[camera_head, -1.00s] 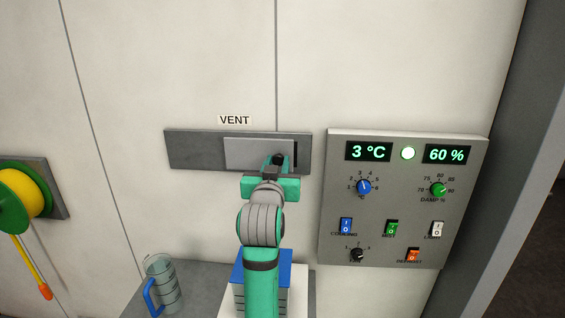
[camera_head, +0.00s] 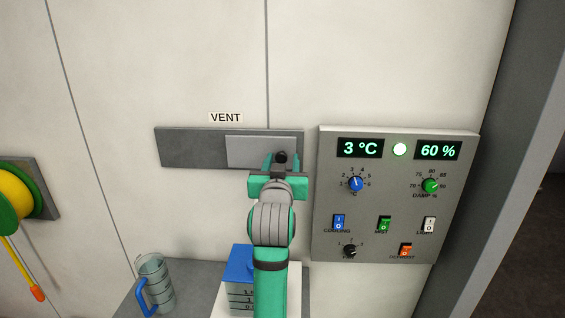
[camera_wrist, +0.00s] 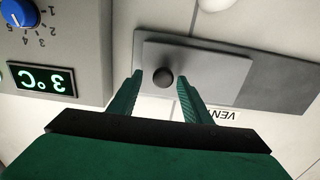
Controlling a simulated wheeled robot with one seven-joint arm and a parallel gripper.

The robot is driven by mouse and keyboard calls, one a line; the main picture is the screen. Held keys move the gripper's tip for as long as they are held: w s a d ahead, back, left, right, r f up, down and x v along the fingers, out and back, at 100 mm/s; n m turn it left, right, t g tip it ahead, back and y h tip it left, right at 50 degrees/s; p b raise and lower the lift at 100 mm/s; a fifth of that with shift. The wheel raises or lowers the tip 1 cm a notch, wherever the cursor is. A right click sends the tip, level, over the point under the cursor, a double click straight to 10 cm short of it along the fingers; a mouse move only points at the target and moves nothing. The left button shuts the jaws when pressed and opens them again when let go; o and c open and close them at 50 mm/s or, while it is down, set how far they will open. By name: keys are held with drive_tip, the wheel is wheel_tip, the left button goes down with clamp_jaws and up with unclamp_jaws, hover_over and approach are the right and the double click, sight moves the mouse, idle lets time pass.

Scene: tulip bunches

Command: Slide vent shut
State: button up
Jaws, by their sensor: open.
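The vent is a dark grey backing plate (camera_head: 190,148) on the wall under a VENT label, with a lighter grey sliding panel (camera_head: 255,150) at its right end. A round black knob (camera_head: 281,157) sits near the panel's lower right. In the wrist view, turned upside down, the panel (camera_wrist: 205,68), the knob (camera_wrist: 163,78) and the bare backing plate (camera_wrist: 285,88) show. My gripper (camera_head: 281,166) is open at the knob. In the wrist view its fingertips (camera_wrist: 160,76) stand on both sides of the knob, with small visible gaps. No dark opening shows beside the panel.
A control panel (camera_head: 330,210) with knobs, switches and displays is close to the right of the vent. Below are a measuring jug (camera_head: 158,285) and a blue-lidded container (camera_head: 240,258), partly behind my arm. A yellow-green reel (camera_head: 18,195) hangs at left.

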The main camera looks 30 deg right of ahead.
drive_tip(key=v, duration=1.1)
drive_tip(key=shift+w, duration=0.15)
